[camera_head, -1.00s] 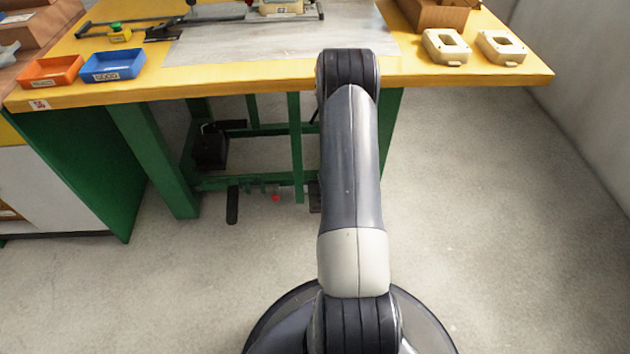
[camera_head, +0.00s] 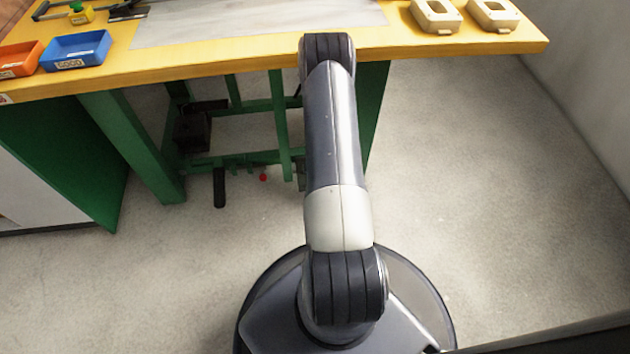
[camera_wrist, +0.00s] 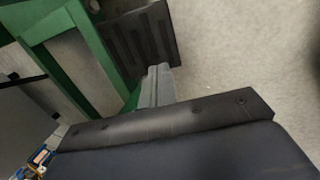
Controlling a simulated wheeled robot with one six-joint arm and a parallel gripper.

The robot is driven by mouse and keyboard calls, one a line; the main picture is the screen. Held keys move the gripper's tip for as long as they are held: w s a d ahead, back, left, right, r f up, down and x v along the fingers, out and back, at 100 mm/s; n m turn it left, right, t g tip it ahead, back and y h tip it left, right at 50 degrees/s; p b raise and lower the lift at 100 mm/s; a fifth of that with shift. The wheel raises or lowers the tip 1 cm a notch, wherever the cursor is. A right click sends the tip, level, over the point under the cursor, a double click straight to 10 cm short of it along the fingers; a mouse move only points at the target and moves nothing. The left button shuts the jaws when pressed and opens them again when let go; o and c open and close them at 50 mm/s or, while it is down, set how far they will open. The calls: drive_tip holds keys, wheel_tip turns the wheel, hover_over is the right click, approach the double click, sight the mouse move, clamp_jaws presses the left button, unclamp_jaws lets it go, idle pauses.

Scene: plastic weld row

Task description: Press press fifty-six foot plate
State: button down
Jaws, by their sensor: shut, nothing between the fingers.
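A dark ribbed foot plate (camera_wrist: 142,42) shows in the wrist view, beside green steel legs and close above the floor. My gripper (camera_wrist: 158,82) is shut and empty; its grey fingertips are near the lower edge of the plate. I cannot tell whether they touch it. In the head view my arm hides the gripper. Under the yellow bench there, a dark plate edge (camera_head: 300,176) shows partly behind my arm. A black pedal-like bar (camera_head: 220,188) and a small red knob (camera_head: 263,177) are to its left.
The yellow bench (camera_head: 200,62) spans the top, with green legs (camera_head: 135,145) below. Blue (camera_head: 75,50) and orange bins (camera_head: 18,58) stand at its left, two cream housings (camera_head: 437,15) at its right. A cabinet (camera_head: 60,160) stands left. Floor at right (camera_head: 480,190) is clear.

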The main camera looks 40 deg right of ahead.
drive_tip(key=b+x, duration=0.1)
drive_tip(key=x, duration=0.9)
drive_tip(key=shift+f, duration=0.25)
